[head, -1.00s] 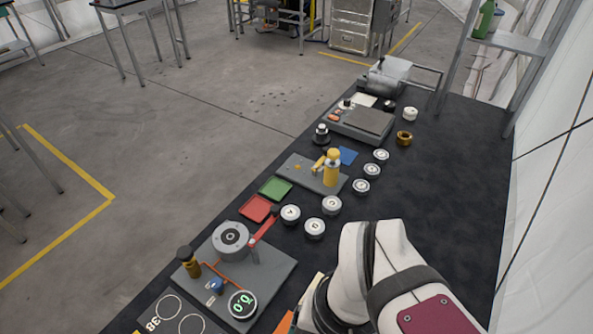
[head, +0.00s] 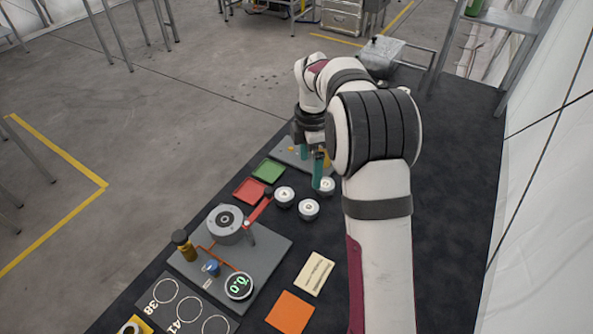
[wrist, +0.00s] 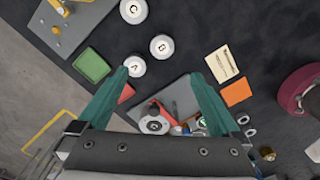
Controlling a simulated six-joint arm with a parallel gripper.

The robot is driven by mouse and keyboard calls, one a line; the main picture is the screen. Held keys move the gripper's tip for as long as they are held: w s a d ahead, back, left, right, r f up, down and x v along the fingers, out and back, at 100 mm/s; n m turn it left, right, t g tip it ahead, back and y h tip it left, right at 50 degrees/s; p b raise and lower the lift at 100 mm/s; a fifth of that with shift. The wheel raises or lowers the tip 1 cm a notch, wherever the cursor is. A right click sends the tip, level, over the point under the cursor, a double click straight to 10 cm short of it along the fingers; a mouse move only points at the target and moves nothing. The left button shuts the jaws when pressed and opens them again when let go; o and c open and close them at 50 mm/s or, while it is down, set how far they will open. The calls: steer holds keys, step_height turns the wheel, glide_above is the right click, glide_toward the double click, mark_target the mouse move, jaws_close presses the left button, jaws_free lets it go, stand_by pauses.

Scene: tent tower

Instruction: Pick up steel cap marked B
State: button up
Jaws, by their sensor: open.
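The steel cap marked B (head: 308,208) is a round, pale-topped cap standing on the dark mat. In the wrist view cap B (wrist: 161,47) shows its letter, just beyond the fingertips and between their lines. Cap A (head: 284,196) stands to its left in the head view, and it also shows in the wrist view (wrist: 134,65) by the left fingertip. Cap C (head: 328,185) stands to the upper right of B. My gripper (head: 311,166) has teal fingers and is above the mat near C. In the wrist view my gripper (wrist: 158,76) is open and empty.
A green tray (head: 268,170) and a red tray (head: 249,190) lie left of the caps. A grey plate (head: 268,262) carries a cylinder and gauge. A cream card (head: 315,272) and an orange square (head: 290,312) lie nearer. My arm hides much of the mat's right side.

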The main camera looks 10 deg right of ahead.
mark_target(309, 207)
steer(key=f, duration=1.5)
steer(key=shift+s+f, duration=0.15)
steer(key=shift+s, duration=0.1)
jaws_close()
